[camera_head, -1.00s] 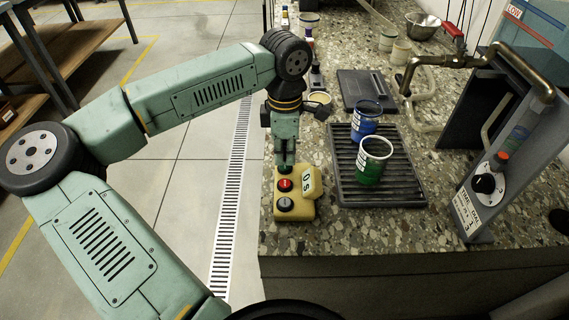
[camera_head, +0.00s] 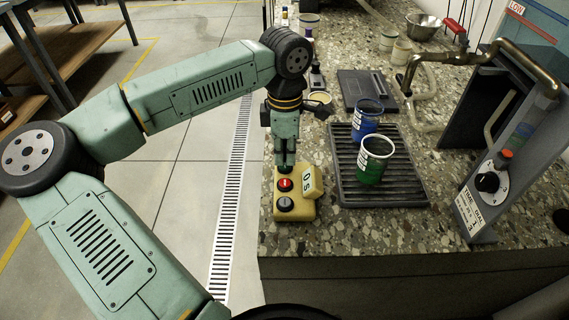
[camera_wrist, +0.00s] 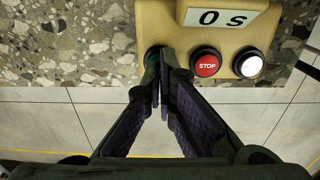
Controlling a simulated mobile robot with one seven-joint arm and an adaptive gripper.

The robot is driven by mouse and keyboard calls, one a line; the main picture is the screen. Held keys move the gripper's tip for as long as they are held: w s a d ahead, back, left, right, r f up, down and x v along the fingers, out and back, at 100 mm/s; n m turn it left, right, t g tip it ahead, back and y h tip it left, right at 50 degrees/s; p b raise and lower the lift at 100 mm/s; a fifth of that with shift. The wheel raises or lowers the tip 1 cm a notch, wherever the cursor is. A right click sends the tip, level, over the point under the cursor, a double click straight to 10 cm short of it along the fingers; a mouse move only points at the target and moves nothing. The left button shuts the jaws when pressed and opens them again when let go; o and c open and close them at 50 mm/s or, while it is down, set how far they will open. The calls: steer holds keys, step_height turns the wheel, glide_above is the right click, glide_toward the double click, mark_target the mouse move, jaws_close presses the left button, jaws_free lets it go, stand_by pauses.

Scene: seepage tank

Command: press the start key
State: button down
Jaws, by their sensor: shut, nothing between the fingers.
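The yellow control box (camera_head: 309,207) stands near the counter's left edge, with a red STOP key (camera_wrist: 206,62), a pale round key (camera_wrist: 249,63) and a display (camera_wrist: 222,18) reading 0 s. My gripper (camera_head: 285,170) points down at the far end of the box, its fingers shut and empty. In the wrist view, the fingertips (camera_wrist: 160,58) are over the box's left end, beside the STOP key. They hide the spot in that row where a start key may sit. I cannot tell whether they touch it.
Right of the box, a slatted tray (camera_head: 415,190) holds a blue cup (camera_head: 366,117) and a green cup (camera_head: 374,160). A grey panel with a dial (camera_head: 487,182) and a brass pipe (camera_head: 470,58) stands farther right. The speckled counter (camera_head: 350,230) is clear in front.

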mark_target(285, 165)
steer(key=shift+f, duration=0.15)
steer(key=shift+f+b, duration=0.6)
steer(key=shift+b, duration=0.05)
steer(key=shift+r+p, duration=1.45)
steer(key=shift+r, duration=1.2)
